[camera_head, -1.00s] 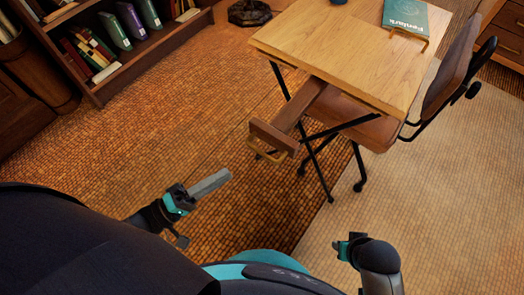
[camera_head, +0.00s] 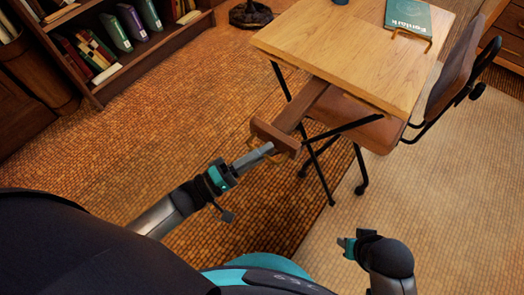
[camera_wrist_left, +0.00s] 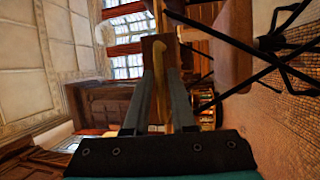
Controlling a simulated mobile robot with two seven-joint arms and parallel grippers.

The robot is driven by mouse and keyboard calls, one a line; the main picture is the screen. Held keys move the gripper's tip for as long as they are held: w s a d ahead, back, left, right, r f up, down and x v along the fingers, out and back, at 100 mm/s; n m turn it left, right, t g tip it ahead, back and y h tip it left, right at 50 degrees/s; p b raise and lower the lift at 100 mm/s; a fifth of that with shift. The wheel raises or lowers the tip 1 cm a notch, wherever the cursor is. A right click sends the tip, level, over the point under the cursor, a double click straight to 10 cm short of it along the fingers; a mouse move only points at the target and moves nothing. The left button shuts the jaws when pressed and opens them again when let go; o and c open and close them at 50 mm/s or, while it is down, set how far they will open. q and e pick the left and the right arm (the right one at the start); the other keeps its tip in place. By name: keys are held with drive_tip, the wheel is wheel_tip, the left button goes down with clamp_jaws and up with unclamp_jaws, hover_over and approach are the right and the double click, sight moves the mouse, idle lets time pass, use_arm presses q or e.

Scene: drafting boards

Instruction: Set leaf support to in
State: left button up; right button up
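The leaf support (camera_head: 301,110) is a brown wooden slide sticking out from under the desk top, with a crosspiece (camera_head: 275,137) and a brass loop handle at its outer end. My left gripper (camera_head: 262,154) is at the handle, its grey fingers partly covering it.
The desk top (camera_head: 340,55) carries a green book (camera_head: 408,17) on a brass ledge. A brown chair (camera_head: 449,75) stands at its right. Thin black desk legs stand beside the slide. A bookshelf (camera_head: 100,50) is at upper left. The floor left of the slide is clear.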

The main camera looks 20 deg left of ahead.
use_arm(q)
clamp_jaws()
idle(1.2)
